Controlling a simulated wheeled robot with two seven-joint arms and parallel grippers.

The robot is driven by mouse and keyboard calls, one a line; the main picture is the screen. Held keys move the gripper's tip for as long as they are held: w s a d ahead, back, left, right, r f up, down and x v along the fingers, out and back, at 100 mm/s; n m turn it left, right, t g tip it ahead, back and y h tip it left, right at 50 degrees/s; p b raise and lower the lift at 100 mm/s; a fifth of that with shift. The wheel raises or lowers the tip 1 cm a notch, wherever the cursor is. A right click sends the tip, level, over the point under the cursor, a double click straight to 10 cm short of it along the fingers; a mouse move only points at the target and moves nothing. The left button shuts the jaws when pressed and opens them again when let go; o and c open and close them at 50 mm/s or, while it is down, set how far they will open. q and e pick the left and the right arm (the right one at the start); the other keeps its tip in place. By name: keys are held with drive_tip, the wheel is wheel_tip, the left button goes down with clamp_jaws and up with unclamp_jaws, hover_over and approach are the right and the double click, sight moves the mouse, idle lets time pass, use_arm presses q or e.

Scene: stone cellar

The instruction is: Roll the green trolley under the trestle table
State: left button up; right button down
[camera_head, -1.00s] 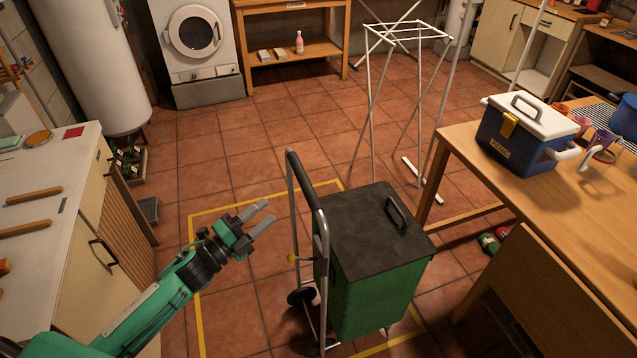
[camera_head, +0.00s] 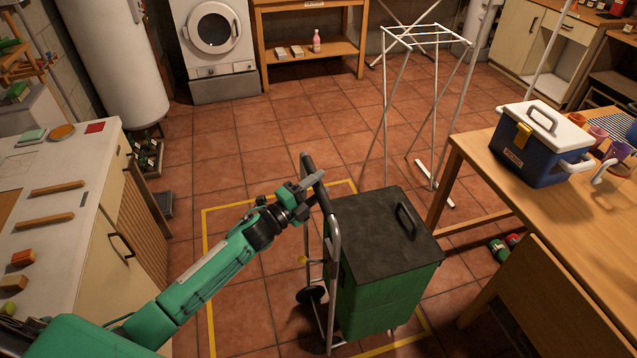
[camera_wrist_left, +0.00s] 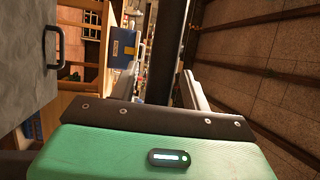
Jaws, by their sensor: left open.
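The green trolley (camera_head: 385,292) stands upright on the tiled floor inside a yellow marked outline. It has a dark lid with a handle, a metal frame and black wheels. Its dark push bar (camera_head: 311,165) rises at its left side. My left gripper (camera_head: 312,188) is open at this bar. In the left wrist view the dark bar (camera_wrist_left: 163,50) passes between the two fingers; contact cannot be told. A wooden table (camera_head: 480,150), apparently the trestle table, stands at the right, close to the trolley. My right gripper is out of view.
A white drying rack (camera_head: 428,38) stands behind the trolley. A blue cool box (camera_head: 540,150) sits on the table. Green and red items (camera_head: 499,250) lie on the floor beneath. A counter (camera_head: 100,200) is at the left. The floor towards the washing machine (camera_head: 213,32) is clear.

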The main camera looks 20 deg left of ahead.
use_arm(q)
drive_tip(key=shift+w+d, duration=0.15)
drive_tip(key=shift+w, duration=0.05)
clamp_jaws()
idle(0.3)
